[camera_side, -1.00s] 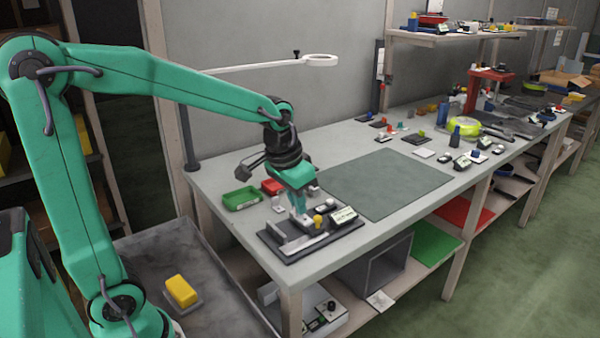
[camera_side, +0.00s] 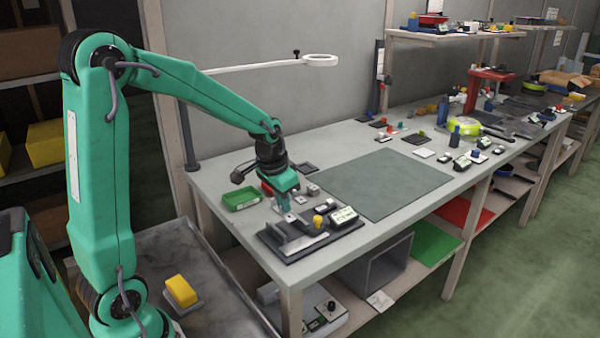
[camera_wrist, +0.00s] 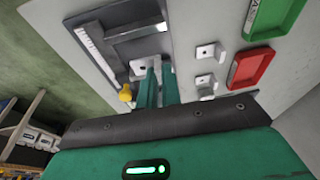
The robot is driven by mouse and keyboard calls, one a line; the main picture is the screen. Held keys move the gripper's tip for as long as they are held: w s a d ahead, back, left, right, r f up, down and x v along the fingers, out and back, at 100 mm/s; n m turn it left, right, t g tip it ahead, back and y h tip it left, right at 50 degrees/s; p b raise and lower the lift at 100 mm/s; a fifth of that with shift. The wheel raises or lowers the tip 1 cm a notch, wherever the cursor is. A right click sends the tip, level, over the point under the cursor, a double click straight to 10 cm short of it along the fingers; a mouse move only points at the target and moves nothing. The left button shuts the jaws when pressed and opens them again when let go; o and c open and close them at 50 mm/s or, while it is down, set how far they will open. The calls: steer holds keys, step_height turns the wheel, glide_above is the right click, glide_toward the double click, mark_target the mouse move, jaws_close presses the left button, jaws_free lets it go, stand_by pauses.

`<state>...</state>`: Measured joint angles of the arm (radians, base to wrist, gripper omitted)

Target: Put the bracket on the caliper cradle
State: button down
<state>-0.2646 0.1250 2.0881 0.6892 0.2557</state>
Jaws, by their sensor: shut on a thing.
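My gripper (camera_side: 287,210) is shut on a small light metal bracket (camera_wrist: 143,69), beside the caliper cradle. The gripper's narrow green fingers (camera_wrist: 157,80) partly hide the bracket in the wrist view. The cradle is a dark plate (camera_side: 292,259) with pale metal bars, near the front left corner of the bench. In the wrist view the cradle (camera_wrist: 143,48) lies at upper left, just beyond the fingertips. Whether the bracket touches the cradle or the bench is unclear.
A yellow knob (camera_side: 318,221) and a small display unit (camera_side: 342,216) stand at the cradle's right side. A green tray (camera_side: 241,199) and a red tray (camera_wrist: 250,68) lie behind. Two other metal brackets (camera_wrist: 210,52) sit near them. A large green mat (camera_side: 385,182) is clear.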

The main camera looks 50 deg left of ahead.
steer(key=shift+f, duration=1.9)
steer(key=c, duration=1.6)
jaws_free()
steer(key=shift+r, duration=0.1)
steer(key=shift+a+v, duration=0.2)
steer(key=shift+v, duration=2.75)
steer(key=shift+a+v, duration=0.2)
steer(key=shift+v, duration=2.8)
